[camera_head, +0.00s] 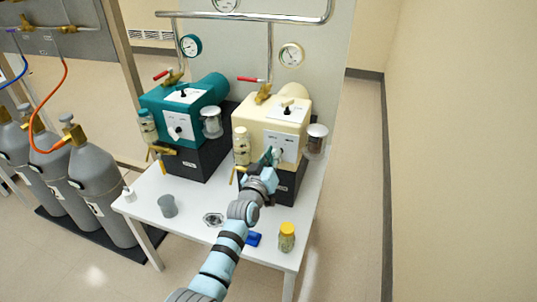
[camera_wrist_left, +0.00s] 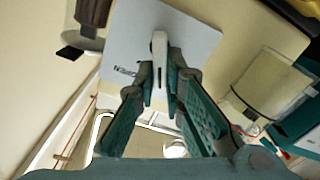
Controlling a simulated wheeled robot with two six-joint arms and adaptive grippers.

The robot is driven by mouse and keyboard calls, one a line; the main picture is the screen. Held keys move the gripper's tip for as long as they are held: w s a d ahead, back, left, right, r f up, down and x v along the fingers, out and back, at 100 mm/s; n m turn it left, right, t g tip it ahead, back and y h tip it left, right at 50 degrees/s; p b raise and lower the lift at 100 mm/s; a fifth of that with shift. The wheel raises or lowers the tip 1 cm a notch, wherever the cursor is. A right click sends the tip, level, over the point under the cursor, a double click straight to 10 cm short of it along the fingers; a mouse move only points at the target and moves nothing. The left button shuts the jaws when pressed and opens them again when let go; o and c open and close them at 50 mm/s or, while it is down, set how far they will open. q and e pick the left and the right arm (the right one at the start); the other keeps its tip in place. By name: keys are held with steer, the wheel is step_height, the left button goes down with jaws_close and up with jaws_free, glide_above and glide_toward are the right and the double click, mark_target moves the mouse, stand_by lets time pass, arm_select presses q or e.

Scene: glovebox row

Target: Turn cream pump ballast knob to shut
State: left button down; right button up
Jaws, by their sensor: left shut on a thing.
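The cream pump (camera_head: 285,118) stands on a white table on a dark base. Its front carries a white plate (camera_head: 287,140) with the ballast knob, mostly hidden behind my gripper in the head view. In the left wrist view the knob (camera_wrist_left: 159,44) is a pale upright bar on the white plate (camera_wrist_left: 190,45), with an "OPEN" mark beside it. My left gripper (camera_head: 270,160) reaches the plate from the front. In the left wrist view its teal fingers (camera_wrist_left: 160,78) are closed on the knob from both sides. My right gripper is not in view.
A teal pump (camera_head: 185,112) stands left of the cream one. Glass jars (camera_head: 242,145) (camera_head: 315,140) flank the cream pump. A grey cup (camera_head: 167,206), a yellow-lidded jar (camera_head: 287,237) and a blue item (camera_head: 254,239) are on the table (camera_head: 190,228). Gas cylinders (camera_head: 97,180) stand left.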

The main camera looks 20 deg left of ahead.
arm_select(q)
steer(key=shift+f+n, duration=0.25)
steer(key=shift+n, duration=0.35)
steer(key=c, duration=1.7)
jaws_free()
steer(key=shift+r, duration=0.1)
steer(key=s, duration=1.2)
steer(key=shift+a, duration=0.4)
